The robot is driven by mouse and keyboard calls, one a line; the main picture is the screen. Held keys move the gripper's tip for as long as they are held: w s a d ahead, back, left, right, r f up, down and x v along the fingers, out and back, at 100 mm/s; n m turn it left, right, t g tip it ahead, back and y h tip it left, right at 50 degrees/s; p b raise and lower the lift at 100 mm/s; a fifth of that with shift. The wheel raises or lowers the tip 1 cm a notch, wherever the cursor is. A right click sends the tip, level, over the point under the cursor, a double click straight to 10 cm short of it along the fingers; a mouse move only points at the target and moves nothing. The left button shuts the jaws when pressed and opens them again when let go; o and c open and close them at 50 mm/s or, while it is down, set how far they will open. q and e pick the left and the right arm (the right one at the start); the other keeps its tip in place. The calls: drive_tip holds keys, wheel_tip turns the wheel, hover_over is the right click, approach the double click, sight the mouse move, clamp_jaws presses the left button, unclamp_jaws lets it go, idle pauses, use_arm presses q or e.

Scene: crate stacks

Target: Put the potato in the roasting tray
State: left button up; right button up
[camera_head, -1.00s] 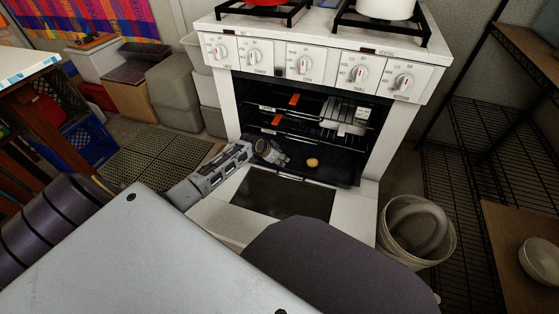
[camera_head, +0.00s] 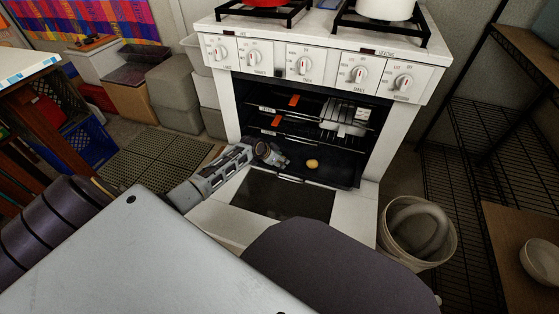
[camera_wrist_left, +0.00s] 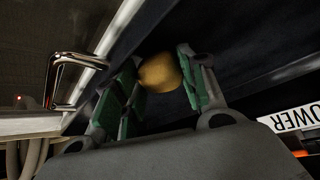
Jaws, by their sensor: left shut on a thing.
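The potato (camera_head: 312,163) is a small yellow-brown lump at the lower front of the open oven. In the left wrist view the potato (camera_wrist_left: 160,72) sits between the green-padded fingers of my left gripper (camera_wrist_left: 157,80), which is shut on it. In the head view my left gripper (camera_head: 296,162) reaches in from the left, its fingers hard to see against the dark. A dark, flat-looking surface (camera_head: 338,174) lies below and around the potato; I cannot tell whether it is the roasting tray, or whether the potato touches it. My right gripper is not in view.
The white oven (camera_head: 250,88) has its door (camera_head: 285,197) folded down in front. Wire racks (camera_head: 310,121) cross the cavity above my gripper. A metal handle (camera_wrist_left: 58,80) is close left in the wrist view. A bucket (camera_head: 420,236) stands right of the door, beside black shelving (camera_head: 462,185).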

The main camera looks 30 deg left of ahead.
use_arm(q)
drive_tip(key=shift+s+d+f, duration=0.1)
drive_tip(key=shift+s+f, duration=0.2)
drive_tip(key=shift+f, duration=0.15)
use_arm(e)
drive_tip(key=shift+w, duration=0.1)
use_arm(q)
drive_tip(key=o, duration=0.7)
drive_tip(key=shift+o, duration=0.2)
drive_tip(key=shift+s+f, duration=0.1)
drive_tip(key=shift+f, duration=0.05)
drive_tip(key=shift+d, duration=0.1)
drive_tip(key=shift+r, duration=0.5)
drive_tip(key=shift+s+r+p, duration=0.1)
drive_tip(key=shift+r+p, duration=0.15)
drive_tip(key=shift+p, duration=0.1)
drive_tip(key=p+v, duration=0.5)
drive_tip(key=v, duration=0.7)
drive_tip(key=shift+w+r, duration=0.2)
drive_tip(key=shift+w, duration=0.2)
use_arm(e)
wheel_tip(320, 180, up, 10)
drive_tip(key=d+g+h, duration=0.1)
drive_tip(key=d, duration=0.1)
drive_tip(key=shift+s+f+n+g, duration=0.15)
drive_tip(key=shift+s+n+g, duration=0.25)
